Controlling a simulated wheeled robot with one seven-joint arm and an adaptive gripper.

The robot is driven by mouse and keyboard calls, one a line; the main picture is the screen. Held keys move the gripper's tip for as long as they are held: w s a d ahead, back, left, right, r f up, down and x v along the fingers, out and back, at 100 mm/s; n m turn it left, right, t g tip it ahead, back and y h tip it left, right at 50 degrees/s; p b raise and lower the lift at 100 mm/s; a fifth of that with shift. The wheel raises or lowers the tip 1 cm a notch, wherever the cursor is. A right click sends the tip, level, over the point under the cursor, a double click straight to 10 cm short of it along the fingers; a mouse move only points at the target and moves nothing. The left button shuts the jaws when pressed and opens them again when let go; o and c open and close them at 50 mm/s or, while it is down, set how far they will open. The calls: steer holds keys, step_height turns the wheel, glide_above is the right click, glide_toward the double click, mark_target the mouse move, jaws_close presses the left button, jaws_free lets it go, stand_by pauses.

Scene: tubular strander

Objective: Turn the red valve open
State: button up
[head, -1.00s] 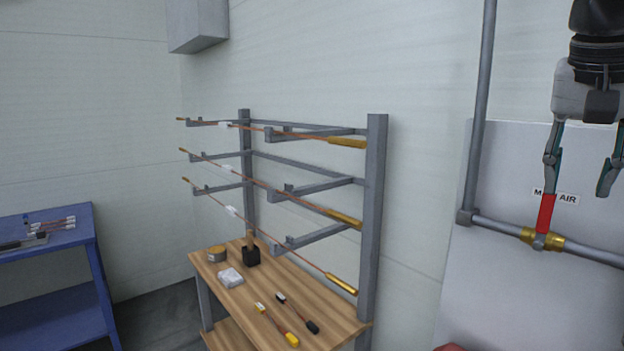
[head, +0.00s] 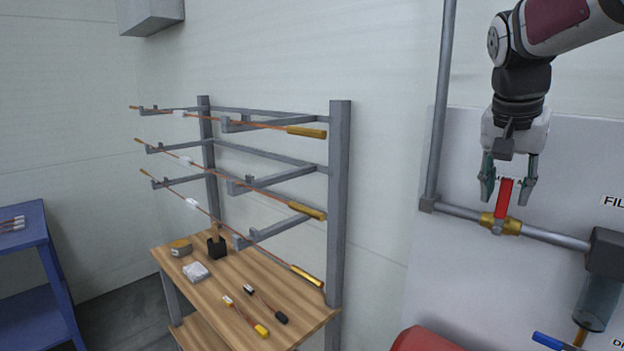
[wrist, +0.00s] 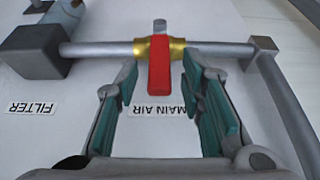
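The red valve handle (head: 504,198) stands up, nearly upright, from a brass valve body (head: 512,227) on a grey horizontal pipe. In the wrist view the red handle (wrist: 159,77) lies across the pipe line, below the brass body (wrist: 151,47). My gripper (head: 508,194) is open and points down, with one finger on each side of the handle in the head view. In the wrist view the handle sits between the spread fingers (wrist: 165,95), with gaps on both sides. Neither finger visibly touches it.
A grey filter unit (head: 606,252) hangs on the pipe to the right, with a blue handle (head: 553,342) below. A vertical pipe (head: 441,105) rises at left. A red rounded object (head: 422,340) is at the bottom. A wooden bench (head: 205,288) and rack stand left.

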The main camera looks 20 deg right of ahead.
steer(key=shift+x, duration=1.3)
steer(key=shift+c, duration=0.6)
jaws_close()
